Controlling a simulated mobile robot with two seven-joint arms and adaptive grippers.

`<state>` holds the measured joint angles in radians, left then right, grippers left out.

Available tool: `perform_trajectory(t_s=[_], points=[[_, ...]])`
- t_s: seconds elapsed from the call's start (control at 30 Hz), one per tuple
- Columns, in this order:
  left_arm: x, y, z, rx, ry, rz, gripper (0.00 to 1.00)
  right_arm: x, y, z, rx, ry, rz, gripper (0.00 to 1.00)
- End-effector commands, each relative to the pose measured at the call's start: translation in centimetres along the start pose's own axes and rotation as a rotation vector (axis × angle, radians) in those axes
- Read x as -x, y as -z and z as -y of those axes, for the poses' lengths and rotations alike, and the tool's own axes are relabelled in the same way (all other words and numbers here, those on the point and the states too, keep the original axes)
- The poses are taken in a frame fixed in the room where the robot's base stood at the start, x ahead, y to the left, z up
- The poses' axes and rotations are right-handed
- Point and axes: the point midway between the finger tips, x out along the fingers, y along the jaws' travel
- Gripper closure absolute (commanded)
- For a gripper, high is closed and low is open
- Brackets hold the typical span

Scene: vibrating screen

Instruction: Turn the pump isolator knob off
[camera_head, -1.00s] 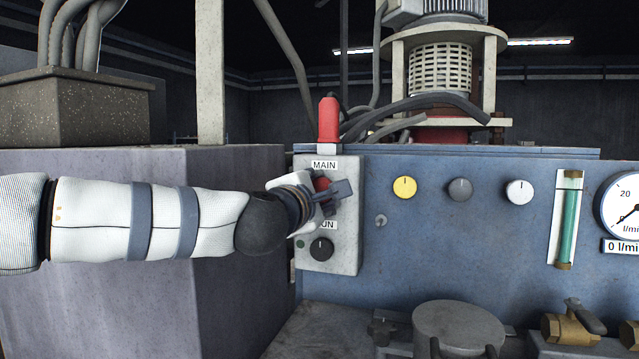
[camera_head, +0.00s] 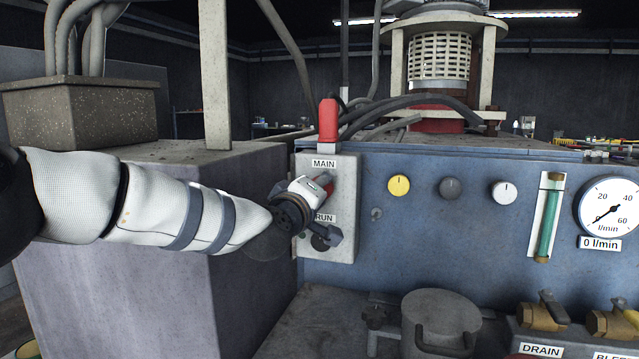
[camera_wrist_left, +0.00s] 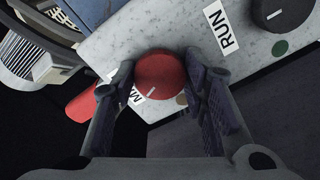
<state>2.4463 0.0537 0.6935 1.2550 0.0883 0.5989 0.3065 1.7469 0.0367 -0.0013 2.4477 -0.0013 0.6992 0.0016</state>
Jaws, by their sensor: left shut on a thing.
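The red knob (camera_head: 328,181) sits below the MAIN label on a grey switch box (camera_head: 345,170). My left gripper (camera_head: 329,209) is in front of it and hides much of it. In the left wrist view the round red knob (camera_wrist_left: 160,72) lies between the two dark fingers of my left gripper (camera_wrist_left: 161,85), which is shut on it. A short white mark shows on the knob's rim. The black knob (camera_wrist_left: 281,12) near the RUN label is clear of the fingers there; in the head view it is mostly hidden. My right gripper is not in view.
A red lamp-like post (camera_head: 328,120) stands on top of the box. Yellow (camera_head: 399,185), grey (camera_head: 450,188) and white (camera_head: 504,191) knobs sit on the blue panel to the right. A large grey block (camera_head: 120,270) stands left, beneath my arm. A lidded pot (camera_head: 440,320) is below the panel.

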Motion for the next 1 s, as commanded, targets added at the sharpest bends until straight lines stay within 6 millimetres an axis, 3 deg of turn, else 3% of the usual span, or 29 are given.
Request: perform_trajectory(t_s=[0.5,1.0], points=[[0.0,0.1,-0.2,-0.313,-0.003,-0.002,0.88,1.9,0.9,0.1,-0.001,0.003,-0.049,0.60],[0.0,0.0,-0.1,-0.370,-0.002,-0.001,0.88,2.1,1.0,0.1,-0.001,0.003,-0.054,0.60]])
